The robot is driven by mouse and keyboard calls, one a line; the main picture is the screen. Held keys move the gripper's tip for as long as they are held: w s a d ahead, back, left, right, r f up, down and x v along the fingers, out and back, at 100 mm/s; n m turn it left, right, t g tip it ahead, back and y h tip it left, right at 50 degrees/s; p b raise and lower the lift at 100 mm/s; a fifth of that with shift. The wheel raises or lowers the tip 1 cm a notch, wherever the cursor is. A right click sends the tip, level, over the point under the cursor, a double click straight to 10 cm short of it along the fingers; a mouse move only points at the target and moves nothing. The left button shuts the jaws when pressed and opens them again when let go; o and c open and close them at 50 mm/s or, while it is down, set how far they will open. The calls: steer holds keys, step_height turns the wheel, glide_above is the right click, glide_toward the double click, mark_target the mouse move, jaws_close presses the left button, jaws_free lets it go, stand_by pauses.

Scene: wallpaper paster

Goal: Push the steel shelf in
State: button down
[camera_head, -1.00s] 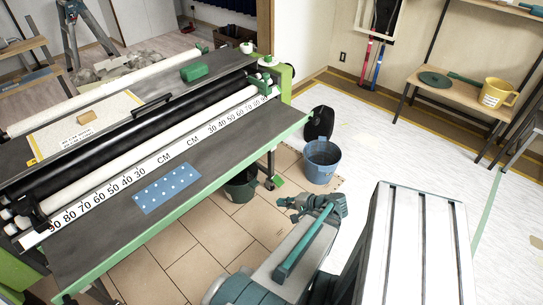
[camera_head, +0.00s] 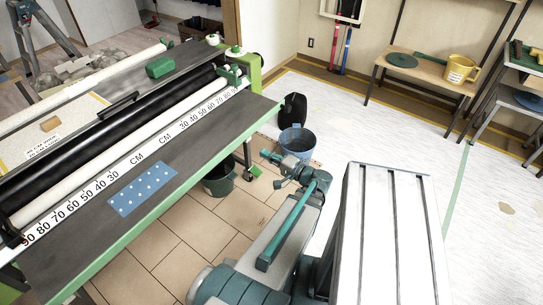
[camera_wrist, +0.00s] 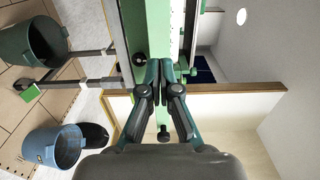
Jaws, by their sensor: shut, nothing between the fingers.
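The long grey metal shelf (camera_head: 207,146), with a green front edge, runs along the front of the pasting machine in the head view. A blue dotted sheet (camera_head: 143,190) lies on it. My gripper (camera_head: 269,157) is just off the shelf's right end, in front of the blue bucket. In the wrist view my gripper (camera_wrist: 159,66) has its two fingers together with nothing between them. A green edge of the machine (camera_wrist: 119,40) is behind and beside the fingertips there. I cannot tell whether they touch it.
A blue bucket (camera_head: 298,146) and a dark green bin (camera_head: 221,182) stand on the floor by the machine's right end. White floor is open at the right.

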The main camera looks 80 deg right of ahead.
mark_target(240, 141)
steer(key=p+x, duration=0.2)
steer(key=x, duration=0.7)
steer(key=shift+w+d+p, duration=0.1)
steer(key=shift+w+p, duration=0.25)
steer(key=shift+w, duration=0.05)
